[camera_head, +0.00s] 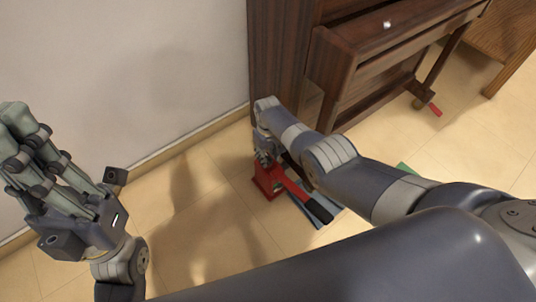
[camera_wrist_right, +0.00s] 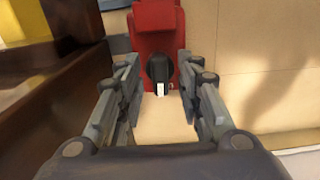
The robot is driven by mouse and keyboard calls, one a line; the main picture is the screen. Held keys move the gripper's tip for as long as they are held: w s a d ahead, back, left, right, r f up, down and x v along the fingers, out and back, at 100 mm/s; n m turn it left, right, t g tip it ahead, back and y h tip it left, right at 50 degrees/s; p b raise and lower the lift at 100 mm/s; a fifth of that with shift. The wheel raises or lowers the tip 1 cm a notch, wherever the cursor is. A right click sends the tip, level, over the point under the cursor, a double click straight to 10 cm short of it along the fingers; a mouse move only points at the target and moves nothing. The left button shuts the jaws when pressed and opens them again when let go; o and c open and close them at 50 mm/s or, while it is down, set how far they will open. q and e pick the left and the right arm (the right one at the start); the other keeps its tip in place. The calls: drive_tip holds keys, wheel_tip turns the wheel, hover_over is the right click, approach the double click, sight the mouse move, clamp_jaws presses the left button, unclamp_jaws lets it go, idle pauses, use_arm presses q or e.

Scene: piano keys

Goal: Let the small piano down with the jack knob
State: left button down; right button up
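The red jack (camera_head: 266,181) stands on the floor by the near end of the dark wooden piano (camera_head: 345,45). Its red handle (camera_head: 297,190) with a black grip slants down to the right. In the right wrist view the jack body (camera_wrist_right: 155,42) is straight ahead, with a black knob (camera_wrist_right: 160,72) bearing a white mark on its face. My right gripper (camera_wrist_right: 158,80) is open, its fingers either side of the knob with gaps between. In the head view my right arm hides the knob. My left gripper (camera_head: 48,165) is raised at the left, away from the jack; its finger gap is unclear.
A pale wall (camera_head: 120,75) runs along the left. A wooden bench or table (camera_head: 505,45) stands at the upper right. A red piece (camera_head: 435,110) shows near the piano's far foot. A blue-grey flat thing (camera_head: 318,207) lies beside the jack.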

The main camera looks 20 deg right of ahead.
sight(268, 156)
drive_tip(key=shift+r, duration=0.1)
wheel_tip(268, 156, up, 12)
idle(1.0)
